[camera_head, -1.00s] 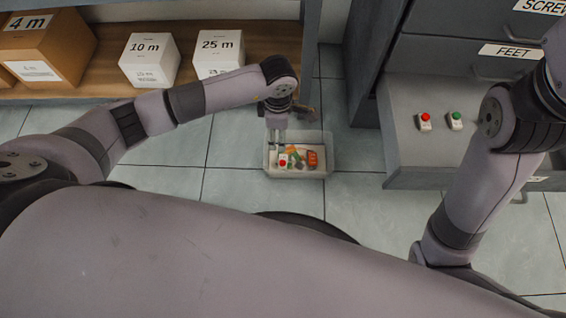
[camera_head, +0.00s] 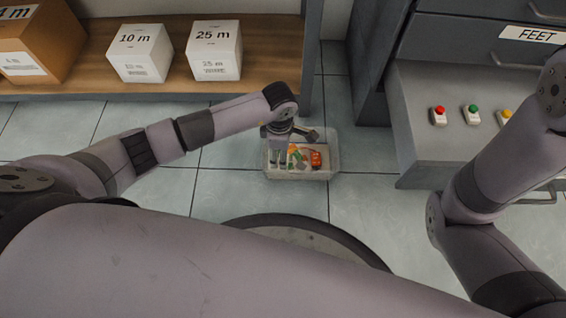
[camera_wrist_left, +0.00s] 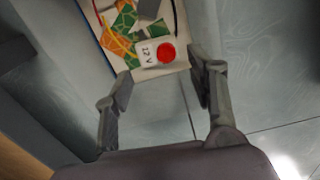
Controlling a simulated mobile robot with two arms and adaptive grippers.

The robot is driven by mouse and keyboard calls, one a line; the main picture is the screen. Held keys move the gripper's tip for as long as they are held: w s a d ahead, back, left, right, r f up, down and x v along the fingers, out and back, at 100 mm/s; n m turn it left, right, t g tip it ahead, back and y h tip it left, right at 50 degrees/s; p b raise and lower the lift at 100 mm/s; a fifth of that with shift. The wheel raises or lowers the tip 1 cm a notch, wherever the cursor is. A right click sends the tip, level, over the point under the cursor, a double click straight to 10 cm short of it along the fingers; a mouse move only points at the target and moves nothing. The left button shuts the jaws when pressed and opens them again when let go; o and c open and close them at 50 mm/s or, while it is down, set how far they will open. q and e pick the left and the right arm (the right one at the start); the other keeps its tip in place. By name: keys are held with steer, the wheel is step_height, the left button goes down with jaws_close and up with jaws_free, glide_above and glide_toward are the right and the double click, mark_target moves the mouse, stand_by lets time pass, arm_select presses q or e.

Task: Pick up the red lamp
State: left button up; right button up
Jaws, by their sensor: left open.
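A red lamp (camera_wrist_left: 166,53), a red dome on a white block marked "12 V", lies in a clear bin (camera_head: 331,172) on the floor. It is close to my left gripper (camera_wrist_left: 162,80) in the left wrist view, just beyond and between the fingertips. My left gripper is open, pointing down at the left part of the bin in the head view (camera_head: 279,162).
The bin also holds green and orange circuit pieces (camera_wrist_left: 122,22), wires and an orange-red item (camera_head: 316,158). Another red-topped white block (camera_head: 438,117), a green one (camera_head: 471,115) and a yellow one (camera_head: 504,116) stand on the grey cabinet's ledge. A shelf (camera_head: 185,79) with boxes is behind.

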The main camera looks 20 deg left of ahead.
arm_select(q)
step_height(320, 180, down, 4)
steer(key=b, duration=0.3)
steer(key=shift+d+f, duration=0.1)
steer(key=shift+f, duration=0.05)
steer(key=shift+c, duration=0.2)
steer(key=c, duration=0.7)
